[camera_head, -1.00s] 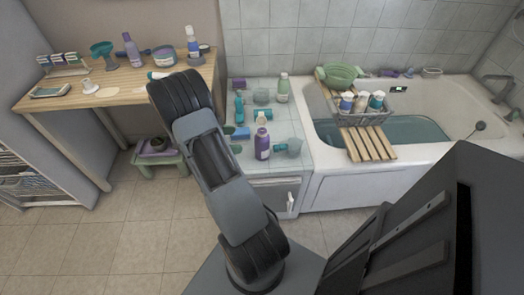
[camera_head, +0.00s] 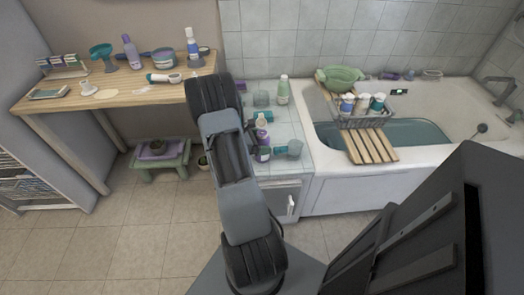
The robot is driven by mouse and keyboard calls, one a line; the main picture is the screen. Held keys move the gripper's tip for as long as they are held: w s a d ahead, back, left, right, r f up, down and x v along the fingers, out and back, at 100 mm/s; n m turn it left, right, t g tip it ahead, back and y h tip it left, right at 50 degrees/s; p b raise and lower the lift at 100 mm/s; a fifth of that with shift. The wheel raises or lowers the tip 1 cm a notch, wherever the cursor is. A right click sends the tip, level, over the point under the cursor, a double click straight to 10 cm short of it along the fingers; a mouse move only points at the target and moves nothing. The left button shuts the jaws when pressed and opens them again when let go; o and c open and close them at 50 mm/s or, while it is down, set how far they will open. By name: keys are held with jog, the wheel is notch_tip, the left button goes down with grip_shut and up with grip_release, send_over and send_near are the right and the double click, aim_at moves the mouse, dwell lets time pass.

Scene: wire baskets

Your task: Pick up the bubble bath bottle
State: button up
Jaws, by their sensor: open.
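No label can be read, so I cannot tell which bottle is the bubble bath. A dark purple bottle (camera_head: 264,150) stands on the tiled cabinet top (camera_head: 290,133), close to the right side of my arm. A pale green bottle (camera_head: 283,91) with a white cap stands at the back of that top.
A bathtub (camera_head: 320,170) on the right carries a slatted wooden rack (camera_head: 370,147) and a grey basket of small bottles. A green stool (camera_head: 165,163) stands under the wooden table (camera_head: 110,96). The floor (camera_head: 140,225) in front is clear.

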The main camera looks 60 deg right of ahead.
jog(key=shift+s+d+f, duration=0.15)
jog(key=shift+s+d, duration=0.05)
jog(key=shift+d, duration=0.05)
jog(key=c, duration=1.3)
